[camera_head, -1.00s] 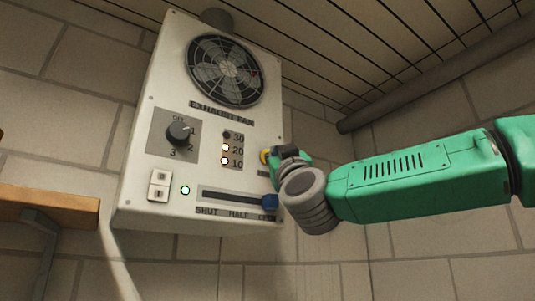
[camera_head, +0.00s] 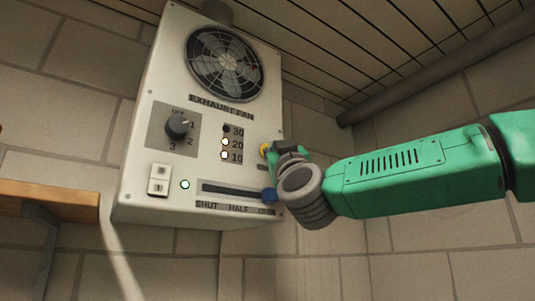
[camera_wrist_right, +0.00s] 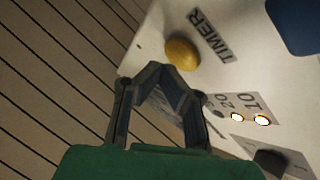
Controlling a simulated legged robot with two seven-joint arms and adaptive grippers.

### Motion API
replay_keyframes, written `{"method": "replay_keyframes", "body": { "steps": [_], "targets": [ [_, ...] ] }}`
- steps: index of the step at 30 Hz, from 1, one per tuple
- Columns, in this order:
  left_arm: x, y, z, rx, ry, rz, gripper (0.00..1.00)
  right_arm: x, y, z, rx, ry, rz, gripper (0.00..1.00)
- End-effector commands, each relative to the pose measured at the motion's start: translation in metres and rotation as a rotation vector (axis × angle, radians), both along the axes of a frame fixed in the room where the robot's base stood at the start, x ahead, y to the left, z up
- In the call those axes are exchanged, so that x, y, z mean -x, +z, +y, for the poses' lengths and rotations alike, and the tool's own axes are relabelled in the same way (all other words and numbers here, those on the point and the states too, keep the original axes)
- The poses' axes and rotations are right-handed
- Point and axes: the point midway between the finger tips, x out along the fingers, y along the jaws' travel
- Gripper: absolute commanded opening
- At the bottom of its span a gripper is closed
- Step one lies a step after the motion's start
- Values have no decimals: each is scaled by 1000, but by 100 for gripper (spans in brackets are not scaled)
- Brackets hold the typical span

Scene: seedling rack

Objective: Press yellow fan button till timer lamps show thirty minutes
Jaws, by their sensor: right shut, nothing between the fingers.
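The white exhaust fan box (camera_head: 215,75) hangs on the wall. Its yellow button (camera_head: 264,150) is at the box's right edge, partly hidden by my right gripper (camera_head: 279,153). The button shows whole in the wrist view (camera_wrist_right: 182,54), next to the TIMER label (camera_wrist_right: 211,37). My right gripper's fingers (camera_wrist_right: 169,75) are shut and empty, with the tips close beside the button; I cannot tell whether they touch it. The 10 lamp (camera_head: 224,155) and the 20 lamp (camera_head: 225,142) are lit. The 30 lamp (camera_head: 226,129) is dark. My left gripper is not in view.
A rotary knob (camera_head: 178,125), a rocker switch (camera_head: 158,180) and a lit green lamp (camera_head: 185,184) sit on the panel. A slider with a blue handle (camera_head: 269,194) is at its OPEN end, just below my right gripper. A wooden shelf (camera_head: 50,199) is at the left.

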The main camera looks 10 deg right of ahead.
Motion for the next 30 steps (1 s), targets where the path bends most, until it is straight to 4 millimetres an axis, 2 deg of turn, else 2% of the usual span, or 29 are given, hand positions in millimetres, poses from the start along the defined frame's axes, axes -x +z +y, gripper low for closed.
{"method": "replay_keyframes", "body": {
  "steps": [30],
  "targets": [
    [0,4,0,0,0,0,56,-6,2,3,0,0,0,0]
  ]
}}
